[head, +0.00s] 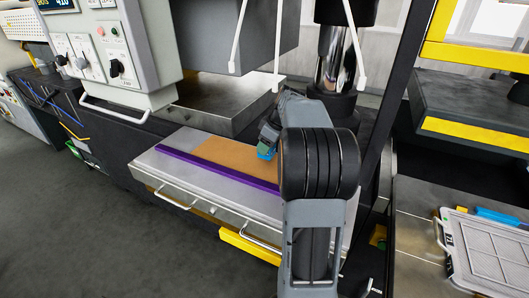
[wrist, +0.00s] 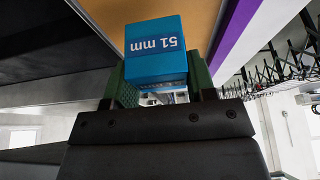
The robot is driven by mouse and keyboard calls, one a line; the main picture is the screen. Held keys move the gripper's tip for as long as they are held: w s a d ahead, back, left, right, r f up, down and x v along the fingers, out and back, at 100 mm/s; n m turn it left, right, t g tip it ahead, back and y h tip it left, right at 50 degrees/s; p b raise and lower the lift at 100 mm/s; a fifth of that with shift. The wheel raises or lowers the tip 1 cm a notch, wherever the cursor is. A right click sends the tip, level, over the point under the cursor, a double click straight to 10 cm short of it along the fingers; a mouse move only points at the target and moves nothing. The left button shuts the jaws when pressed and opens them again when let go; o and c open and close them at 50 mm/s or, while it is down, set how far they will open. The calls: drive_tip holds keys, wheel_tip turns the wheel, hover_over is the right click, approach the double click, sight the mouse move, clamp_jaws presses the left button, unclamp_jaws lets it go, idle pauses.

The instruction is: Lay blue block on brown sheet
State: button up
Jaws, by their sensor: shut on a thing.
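The blue block (wrist: 155,50), marked "51 mm", is held between the two green-padded fingers of my gripper (wrist: 160,82) in the wrist view. In the head view the blue block (head: 266,152) shows small beside my arm, with my gripper (head: 268,143) around it. The brown sheet (head: 228,156) lies on the grey table top, behind a purple strip. The block appears over the right part of the sheet; whether it touches the sheet I cannot tell. My arm hides the right end of the sheet. In the wrist view the brown sheet (wrist: 205,20) shows beyond the block.
The purple strip (head: 205,168) runs along the sheet's front edge. The grey table (head: 165,165) has drawer handles in front. A control panel (head: 95,55) stands at the left, and a chrome column (head: 333,60) behind my arm. A framed tray (head: 485,245) lies at the right.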

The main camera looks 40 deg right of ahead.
drive_tip(key=shift+w+a+f, duration=0.15)
drive_tip(key=shift+w+f, duration=0.05)
drive_tip(key=shift+x, duration=1.15)
drive_tip(key=shift+s+f, duration=0.15)
drive_tip(key=shift+f, duration=0.6)
drive_tip(key=shift+f, duration=0.2)
drive_tip(key=o, duration=1.2)
